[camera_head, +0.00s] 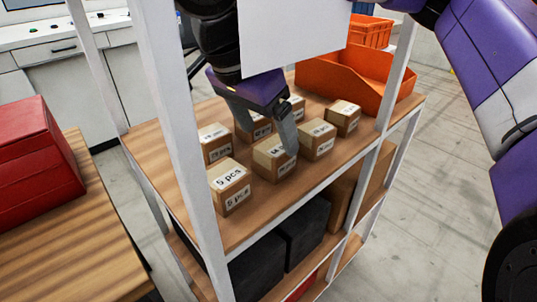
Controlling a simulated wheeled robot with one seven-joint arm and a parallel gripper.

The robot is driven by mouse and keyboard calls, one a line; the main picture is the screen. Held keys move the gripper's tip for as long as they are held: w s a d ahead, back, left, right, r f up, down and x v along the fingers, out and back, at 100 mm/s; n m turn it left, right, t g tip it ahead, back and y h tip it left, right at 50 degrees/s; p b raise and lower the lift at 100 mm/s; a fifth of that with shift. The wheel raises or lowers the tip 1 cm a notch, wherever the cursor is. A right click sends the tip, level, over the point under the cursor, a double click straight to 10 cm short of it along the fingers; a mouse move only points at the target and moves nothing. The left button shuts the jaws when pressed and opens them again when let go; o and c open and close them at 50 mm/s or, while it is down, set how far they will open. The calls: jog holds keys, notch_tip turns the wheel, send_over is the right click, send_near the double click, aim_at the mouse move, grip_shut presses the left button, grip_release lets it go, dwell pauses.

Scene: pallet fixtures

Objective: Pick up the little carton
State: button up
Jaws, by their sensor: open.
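Several little brown cartons with white labels stand in two rows on the wooden shelf top (258,228). The front-left carton (229,186) reads "5 pcs". To its right are a second front carton (271,160), a third (317,140) and one farther right (343,117). Behind them stand a back-left carton (214,145) and others partly hidden by my gripper. My gripper (268,133) is open and empty, pointing down over the middle of the group. One finger overlaps the second front carton in the picture; I cannot tell whether they touch.
White posts (180,135) frame the shelf close to the cartons. An orange bin (372,75) stands at the shelf's back right. Dark boxes (305,230) fill the lower shelf. A red box (35,150) sits on a wooden table at left.

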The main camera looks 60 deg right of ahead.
aim_at(272, 146)
jog(key=shift+x, duration=3.05)
jog(key=shift+a, duration=0.15)
jog(key=c, duration=1.6)
